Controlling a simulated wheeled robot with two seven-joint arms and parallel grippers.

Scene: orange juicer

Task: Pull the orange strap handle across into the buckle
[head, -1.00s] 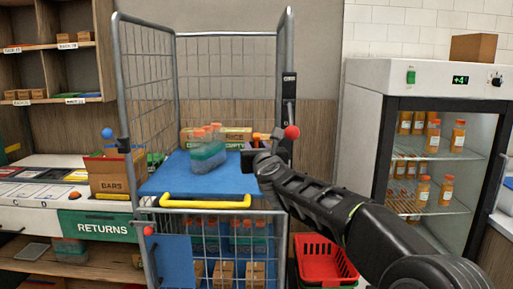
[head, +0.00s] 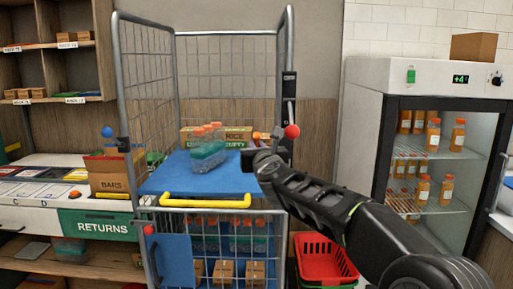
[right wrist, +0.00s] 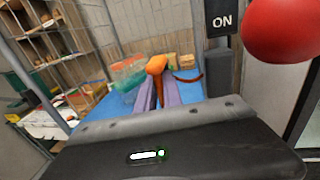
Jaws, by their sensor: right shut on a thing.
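The orange strap handle (right wrist: 157,65) stands between the purple fingers of my right gripper (right wrist: 156,88) in the right wrist view, and the gripper is shut on it. A dark red strap (right wrist: 187,78) runs from the handle toward the cage's right post. In the head view my right gripper (head: 254,157) is over the right side of the blue shelf, just left of that post. A black fitting (head: 123,145), possibly the buckle, sits on the left post beside a blue ball (head: 107,132). My left gripper is not in view.
A pack of orange-capped bottles (head: 207,150) stands on the blue shelf (head: 170,183), left of my gripper. A red ball (head: 292,131) sits on the right post. A yellow bar (head: 205,202) edges the shelf front. A fridge (head: 375,80) stands right.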

